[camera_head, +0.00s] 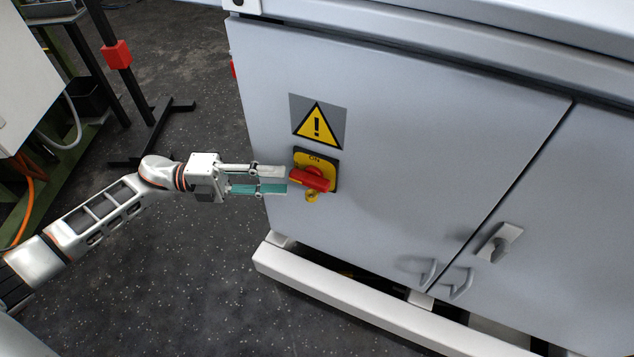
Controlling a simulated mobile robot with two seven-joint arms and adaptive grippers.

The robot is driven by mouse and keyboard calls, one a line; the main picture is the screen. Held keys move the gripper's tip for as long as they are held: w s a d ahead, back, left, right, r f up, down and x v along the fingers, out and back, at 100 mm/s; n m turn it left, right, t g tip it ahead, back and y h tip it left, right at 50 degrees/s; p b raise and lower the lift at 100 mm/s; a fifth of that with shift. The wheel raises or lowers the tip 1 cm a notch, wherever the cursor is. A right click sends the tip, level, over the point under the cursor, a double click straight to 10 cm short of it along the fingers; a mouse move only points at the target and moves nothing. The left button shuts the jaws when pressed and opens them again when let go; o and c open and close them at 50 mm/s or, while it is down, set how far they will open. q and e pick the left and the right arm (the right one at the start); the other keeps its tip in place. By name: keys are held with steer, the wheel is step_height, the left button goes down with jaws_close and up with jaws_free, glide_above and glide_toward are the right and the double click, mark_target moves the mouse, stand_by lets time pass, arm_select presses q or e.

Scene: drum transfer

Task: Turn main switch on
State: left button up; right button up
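The handle lies roughly crosswise, tilted slightly down to the right. My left gripper (287,180) comes in from the left, with its fingertips just left of the handle. Its two fingers are apart, one above the other, with a gap between them. Whether a fingertip touches the handle cannot be told. My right gripper is not in view.
A yellow warning sign (318,120) is above the switch. A white base rail (370,305) juts out below the cabinet. Door handles (460,284) and a latch (499,242) are to the right. A black stand (150,130) is at the back left. The floor left of the cabinet is open.

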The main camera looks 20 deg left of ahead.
mark_target(296, 180)
arm_select(q)
steer(key=shift+x, duration=3.8)
jaws_close()
